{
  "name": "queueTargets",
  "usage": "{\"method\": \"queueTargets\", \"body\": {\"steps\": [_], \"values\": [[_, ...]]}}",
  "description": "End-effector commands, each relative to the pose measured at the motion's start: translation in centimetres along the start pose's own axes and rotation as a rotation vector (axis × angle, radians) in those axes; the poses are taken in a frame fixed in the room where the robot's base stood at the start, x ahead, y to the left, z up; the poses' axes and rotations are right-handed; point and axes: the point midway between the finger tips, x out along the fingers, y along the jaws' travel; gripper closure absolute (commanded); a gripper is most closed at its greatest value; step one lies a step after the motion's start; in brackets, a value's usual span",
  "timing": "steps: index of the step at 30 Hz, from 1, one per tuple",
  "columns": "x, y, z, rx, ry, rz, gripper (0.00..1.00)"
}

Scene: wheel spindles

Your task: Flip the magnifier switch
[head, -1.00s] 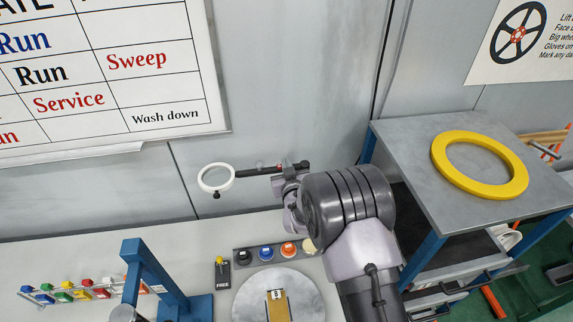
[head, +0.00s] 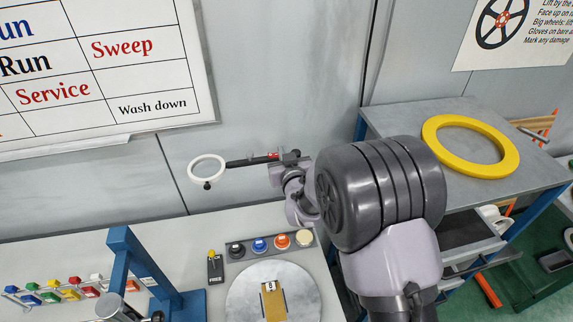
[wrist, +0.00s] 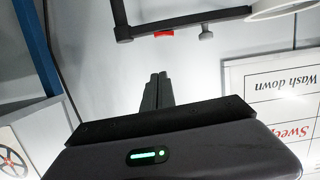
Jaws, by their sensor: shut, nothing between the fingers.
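The magnifier (head: 208,170) has a white ring on a dark arm against the grey wall. Its small red switch (head: 273,156) shows on the dark arm near my wrist. In the wrist view the red switch (wrist: 163,33) is on the underside of the dark magnifier arm (wrist: 185,20), beside a small grey knob (wrist: 206,32). Part of the white ring (wrist: 270,8) is at the upper right. My gripper (wrist: 157,78) is shut and empty. Its fingertips point toward the red switch with a visible gap. In the head view the fingertips cannot be made out.
Below are a round grey plate (head: 240,305), a row of coloured knobs (head: 260,244), a yellow lever switch (head: 212,256) and a blue frame (head: 130,250). A yellow ring (head: 430,135) lies on the bench at right. The wall carries a whiteboard (head: 150,127).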

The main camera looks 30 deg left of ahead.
Motion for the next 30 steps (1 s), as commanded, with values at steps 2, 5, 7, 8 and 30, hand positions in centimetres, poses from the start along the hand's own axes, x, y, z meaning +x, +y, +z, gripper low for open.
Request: {"method": "queueTargets", "body": {"steps": [2,5,7,8,30], "values": [[-1.6,0.1,0.2,0.0,0.0,0.0,1.0],[-3.3,0.1,0.1,-0.001,0.0,0.0,1.0],[-4.1,0.2,0.1,0.0,0.001,0.0,1.0],[-4.4,0.2,0.1,0.0,0.001,0.0,1.0],[-9.8,10.1,2.9,0.166,-0.144,0.169,1.0]]}}
